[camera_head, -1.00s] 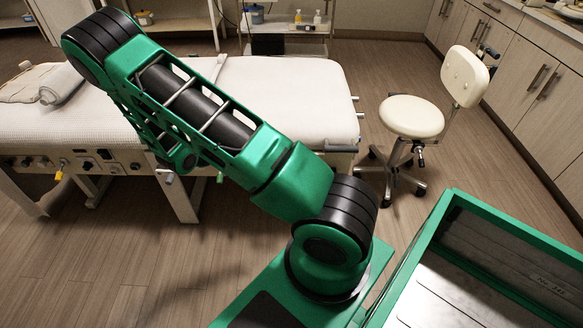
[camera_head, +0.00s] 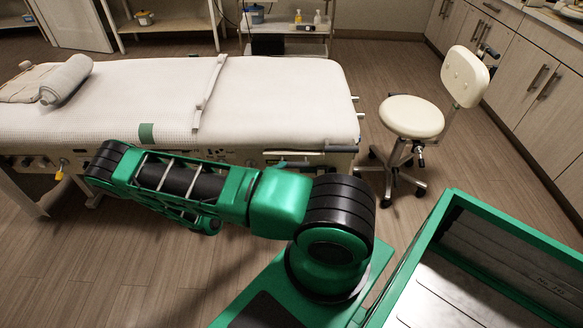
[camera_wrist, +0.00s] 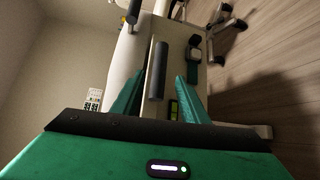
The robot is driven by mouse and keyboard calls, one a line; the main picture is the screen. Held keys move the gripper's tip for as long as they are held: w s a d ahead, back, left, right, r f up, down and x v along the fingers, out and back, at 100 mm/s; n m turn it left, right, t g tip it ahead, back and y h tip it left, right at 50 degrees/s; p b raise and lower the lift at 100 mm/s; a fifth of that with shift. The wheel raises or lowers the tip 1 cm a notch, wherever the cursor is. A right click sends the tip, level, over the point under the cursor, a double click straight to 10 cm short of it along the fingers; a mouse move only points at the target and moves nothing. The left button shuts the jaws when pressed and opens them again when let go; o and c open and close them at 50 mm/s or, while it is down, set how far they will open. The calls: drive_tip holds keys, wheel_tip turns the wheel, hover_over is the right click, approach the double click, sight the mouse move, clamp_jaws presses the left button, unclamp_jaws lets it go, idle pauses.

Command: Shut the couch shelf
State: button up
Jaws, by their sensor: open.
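The white padded couch (camera_head: 270,95) stands across the head view. Along its near side is a frame with knobs and fittings, partly hidden by my arm. A grey bar-like handle (camera_head: 295,152) shows near the right end of this side; I cannot tell how far any shelf there stands out. In the wrist view, a dark grey cylindrical bar (camera_wrist: 158,70) runs along a pale panel of the couch. My gripper (camera_wrist: 160,77) is open, its green fingers on either side of the bar in the picture. Contact cannot be judged. The head view does not clearly show the gripper.
A cream stool (camera_head: 411,117) with a backrest stands right of the couch. Cabinets (camera_head: 530,85) line the right wall. A shelf cart (camera_head: 287,42) stands behind the couch. A rolled towel (camera_head: 66,79) lies on the couch's left end.

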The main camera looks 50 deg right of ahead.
sight(291, 167)
drive_tip(key=d, duration=0.5)
drive_tip(key=d+f, duration=0.1)
drive_tip(key=d, duration=0.2)
drive_tip(key=shift+s, duration=0.35)
